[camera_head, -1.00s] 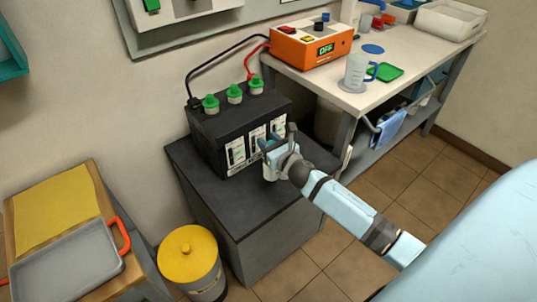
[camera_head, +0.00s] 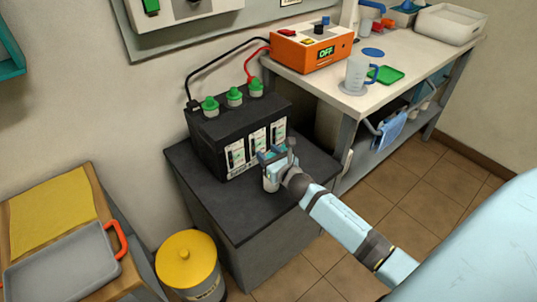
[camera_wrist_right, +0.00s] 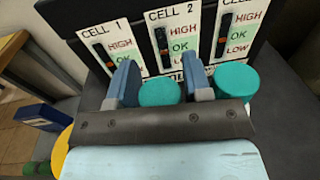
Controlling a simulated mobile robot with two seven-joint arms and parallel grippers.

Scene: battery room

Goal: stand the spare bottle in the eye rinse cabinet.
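A bottle's round teal cap (camera_wrist_right: 159,92) shows between the blue fingers of my right gripper (camera_wrist_right: 160,80) in the right wrist view. The fingers lie close along both sides; whether they press on it is unclear. A second teal cap (camera_wrist_right: 236,79) is just right of the fingers, outside them. In the head view my right gripper (camera_head: 277,154) is at the front of the black battery, and a whitish bottle body (camera_head: 270,184) shows below it, partly hidden. A teal open-fronted box (camera_head: 10,52), maybe the eye rinse cabinet, is cut off at upper left. My left gripper is not visible.
The black battery (camera_head: 215,138) with green caps stands on a dark-topped grey cabinet (camera_head: 235,217). An orange charger reading OFF (camera_head: 305,45) is on the bench behind. A yellow-lidded bin (camera_head: 187,258) and a grey tray (camera_head: 65,262) are at lower left.

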